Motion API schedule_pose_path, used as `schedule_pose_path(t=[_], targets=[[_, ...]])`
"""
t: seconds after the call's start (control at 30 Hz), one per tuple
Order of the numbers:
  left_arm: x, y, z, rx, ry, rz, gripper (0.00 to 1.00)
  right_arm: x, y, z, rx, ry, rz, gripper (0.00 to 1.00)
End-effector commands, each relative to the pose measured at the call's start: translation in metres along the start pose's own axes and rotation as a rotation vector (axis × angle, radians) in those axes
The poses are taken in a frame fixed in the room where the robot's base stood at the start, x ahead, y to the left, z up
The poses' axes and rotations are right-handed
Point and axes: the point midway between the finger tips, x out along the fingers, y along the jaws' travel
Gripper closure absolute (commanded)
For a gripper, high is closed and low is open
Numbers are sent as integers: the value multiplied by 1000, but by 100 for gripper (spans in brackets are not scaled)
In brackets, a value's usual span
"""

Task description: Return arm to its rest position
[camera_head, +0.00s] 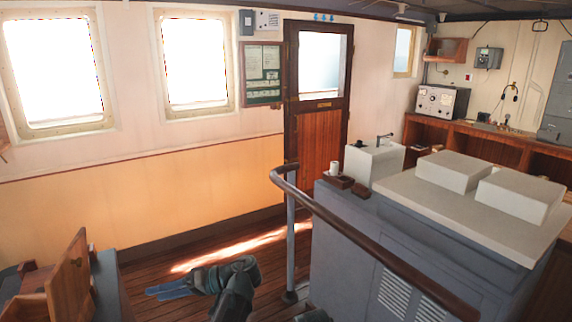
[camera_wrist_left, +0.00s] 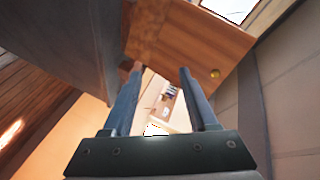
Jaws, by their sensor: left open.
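My left gripper (camera_head: 158,292) is low in the head view, above the plank floor, with its blue fingers pointing left. Its dark forearm comes up from the bottom edge. In the left wrist view the gripper (camera_wrist_left: 161,72) has its two fingers apart, with nothing between them. My right gripper is not in view.
A wooden panel (camera_head: 70,283) stands at the lower left. A brown handrail (camera_head: 370,245) on a grey post and a grey console (camera_head: 350,230) are to the right. In the left wrist view, a wooden panel (camera_wrist_left: 190,35) with a brass knob lies beyond the fingers. Open floor (camera_head: 215,245) lies behind.

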Motion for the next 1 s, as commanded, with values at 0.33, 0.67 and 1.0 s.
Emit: schedule_pose_path(t=[0.33, 0.67, 1.0], targets=[[-108, 102, 160, 580, -48, 806, 41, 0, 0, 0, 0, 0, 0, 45], [-194, 116, 244, 845, -8, 1241, 41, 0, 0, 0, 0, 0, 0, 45], [-202, 116, 249, 863, -4, 1277, 41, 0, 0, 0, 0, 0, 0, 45]])
